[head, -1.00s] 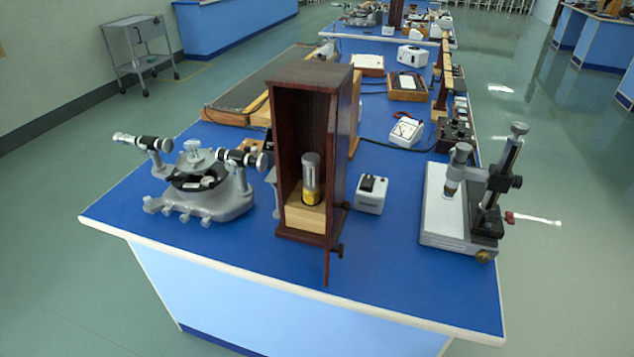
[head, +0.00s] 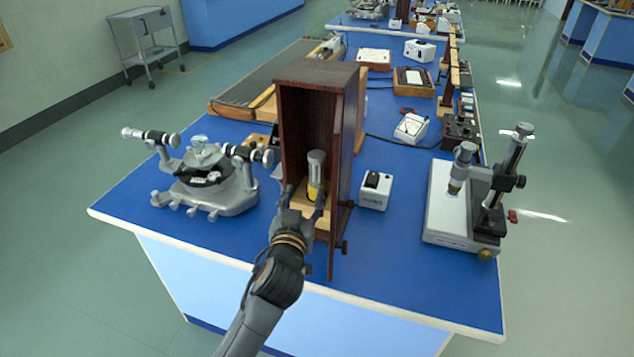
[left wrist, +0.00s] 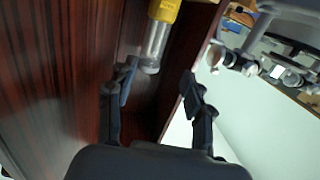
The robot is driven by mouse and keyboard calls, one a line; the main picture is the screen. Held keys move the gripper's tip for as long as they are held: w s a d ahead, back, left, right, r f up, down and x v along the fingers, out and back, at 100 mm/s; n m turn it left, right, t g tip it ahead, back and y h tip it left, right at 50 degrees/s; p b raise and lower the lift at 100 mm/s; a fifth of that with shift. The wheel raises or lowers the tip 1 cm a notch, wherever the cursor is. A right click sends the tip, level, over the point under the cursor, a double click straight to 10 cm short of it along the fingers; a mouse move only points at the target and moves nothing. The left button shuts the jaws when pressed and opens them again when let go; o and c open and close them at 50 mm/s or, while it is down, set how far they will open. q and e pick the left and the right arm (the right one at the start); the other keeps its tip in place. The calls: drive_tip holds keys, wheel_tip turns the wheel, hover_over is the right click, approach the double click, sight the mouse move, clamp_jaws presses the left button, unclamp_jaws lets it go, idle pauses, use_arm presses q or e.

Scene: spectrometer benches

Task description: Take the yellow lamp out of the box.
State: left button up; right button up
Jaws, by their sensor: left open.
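The yellow lamp (head: 316,176), a clear-grey cylinder on a yellow base, stands upright on a light wooden block inside the tall dark-red wooden box (head: 319,73), whose front is open. My left gripper (head: 305,192) is open in front of the box opening, its fingers pointing toward the lamp and hiding part of the block. In the left wrist view the lamp (left wrist: 158,35) lies beyond the open fingertips (left wrist: 158,82), apart from them, with the box wall (left wrist: 60,70) close at the left. My right gripper is in neither current view.
A grey spectrometer (head: 205,180) stands left of the box. A small white switch box (head: 374,194) stands close at its right, and a microscope stand (head: 470,205) is farther right. The blue bench top (head: 390,255) is clear between them at the front.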

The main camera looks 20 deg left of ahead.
sight(316, 166)
use_arm(q)
drive_tip(key=shift+t, duration=0.4)
drive_tip(key=w, duration=0.3)
drive_tip(key=w+r, duration=0.1)
drive_tip(key=w, duration=0.2)
drive_tip(key=w+p, duration=0.1)
drive_tip(key=w, duration=0.1)
drive_tip(key=shift+w+r, duration=0.4)
drive_tip(key=shift+w+a+p, duration=0.2)
drive_tip(key=shift+w+a, duration=0.05)
drive_tip(key=shift+w, duration=1.3)
drive_tip(key=shift+w+a+p, duration=0.15)
drive_tip(key=shift+w+a, duration=0.05)
drive_tip(key=shift+w, duration=1.3)
drive_tip(key=shift+s, duration=0.1)
drive_tip(key=c, duration=1.1)
